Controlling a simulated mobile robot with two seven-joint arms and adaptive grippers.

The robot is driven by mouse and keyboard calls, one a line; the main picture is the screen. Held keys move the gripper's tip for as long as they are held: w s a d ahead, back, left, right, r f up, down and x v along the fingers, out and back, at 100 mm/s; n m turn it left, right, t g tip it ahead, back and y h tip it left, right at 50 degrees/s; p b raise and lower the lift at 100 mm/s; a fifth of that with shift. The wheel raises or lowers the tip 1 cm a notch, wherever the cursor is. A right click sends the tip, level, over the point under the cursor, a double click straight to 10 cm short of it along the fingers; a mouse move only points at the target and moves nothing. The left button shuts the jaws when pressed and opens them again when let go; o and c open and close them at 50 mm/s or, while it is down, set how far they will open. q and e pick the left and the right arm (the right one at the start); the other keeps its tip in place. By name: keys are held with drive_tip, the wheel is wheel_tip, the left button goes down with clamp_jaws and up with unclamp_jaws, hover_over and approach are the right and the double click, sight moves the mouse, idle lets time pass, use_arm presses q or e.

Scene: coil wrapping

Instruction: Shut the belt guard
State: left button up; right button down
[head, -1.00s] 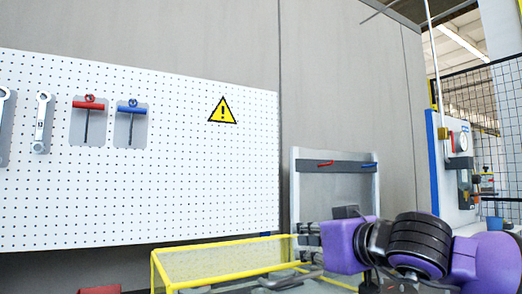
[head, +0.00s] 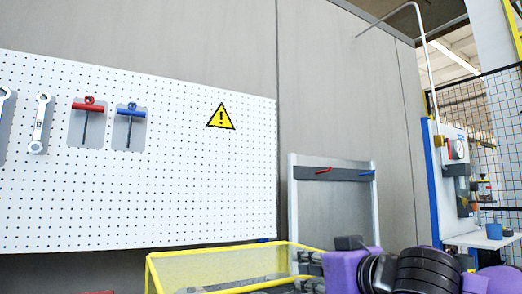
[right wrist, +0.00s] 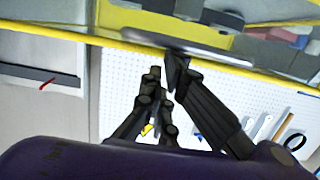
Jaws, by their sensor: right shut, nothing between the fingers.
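The belt guard (head: 215,265), a yellow frame with see-through mesh, shows at the bottom centre of the head view. Its lower part is cut off, and I cannot tell how far open it stands. In the right wrist view a yellow guard bar (right wrist: 60,32) crosses the upper part. My right gripper (right wrist: 165,72) is shut and empty, its fingertips close to that bar; I cannot tell whether they touch it. In the head view my purple and black right wrist is at the bottom right, just right of the guard, and the fingers are hidden. My left gripper is not in view.
A white pegboard (head: 180,200) with hanging tools fills the wall behind the guard. A grey-framed rack (head: 335,215) with red and blue handles stands right of it. A blue-edged panel with a gauge (head: 457,150) and a shelf (head: 485,239) are at far right.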

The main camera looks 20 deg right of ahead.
wheel_tip(320, 180, up, 4)
drive_tip(key=shift+r+p, duration=0.2)
drive_tip(key=shift+p, duration=0.85)
drive_tip(key=s+f, duration=0.3)
drive_tip(key=s, duration=0.6)
drive_tip(key=shift+s+d+f+p, duration=0.25)
drive_tip(key=shift+d+f+p, duration=0.05)
drive_tip(key=shift+d+f, duration=0.1)
